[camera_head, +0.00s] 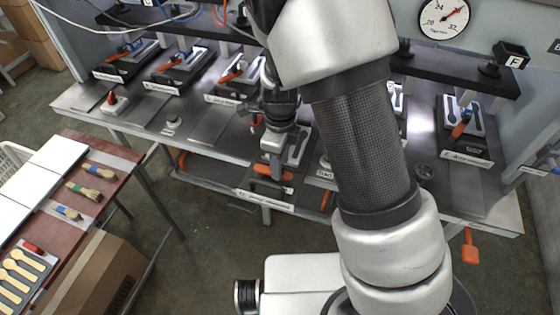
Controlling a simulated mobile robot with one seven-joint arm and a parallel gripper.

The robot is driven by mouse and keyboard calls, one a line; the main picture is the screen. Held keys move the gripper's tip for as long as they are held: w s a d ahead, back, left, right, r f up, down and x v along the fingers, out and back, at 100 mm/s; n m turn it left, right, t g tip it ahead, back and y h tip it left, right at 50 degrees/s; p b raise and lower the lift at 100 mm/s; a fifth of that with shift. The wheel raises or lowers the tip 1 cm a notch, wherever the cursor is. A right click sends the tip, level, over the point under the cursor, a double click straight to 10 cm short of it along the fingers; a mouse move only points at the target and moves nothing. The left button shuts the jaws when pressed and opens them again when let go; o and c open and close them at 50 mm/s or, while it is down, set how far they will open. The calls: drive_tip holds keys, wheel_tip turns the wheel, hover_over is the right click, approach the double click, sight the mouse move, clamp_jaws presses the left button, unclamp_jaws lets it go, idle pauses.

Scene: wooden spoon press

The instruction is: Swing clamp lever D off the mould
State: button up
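The mould station (296,148) in front of my arm has a pale metal mould plate on a dark base. An orange clamp lever (272,173) lies across its front part. The white label strip (265,200) on that station is too small to read, so I cannot confirm that this is lever D. My gripper (272,152) points down at the station, just above or against the orange lever. Contact cannot be told from here. The fingers are small and seen nearly edge-on, so their opening is unclear. My arm hides part of the bench to the right.
Similar stations with orange levers stand behind left (125,55) and at right (462,128). A black box marked F (510,57) and a round gauge (444,18) are at the back. A side table (110,210) at left holds brushes and wooden spoons.

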drive_tip(key=shift+r, duration=0.1)
wheel_tip(320, 180, up, 17)
drive_tip(key=p, duration=0.1)
idle(0.3)
drive_tip(key=shift+r, duration=0.15)
drive_tip(key=s+d+r+n+t, duration=0.2)
drive_tip(key=s+d+r+n, duration=0.4)
drive_tip(key=n, duration=0.5)
drive_tip(key=s+d+r+n+t, duration=0.3)
drive_tip(key=s+d+r+n, duration=0.3)
drive_tip(key=s+n, duration=0.4)
drive_tip(key=shift+d+r+n+t, duration=0.3)
drive_tip(key=shift+d+n, duration=0.05)
drive_tip(key=shift+n, duration=0.25)
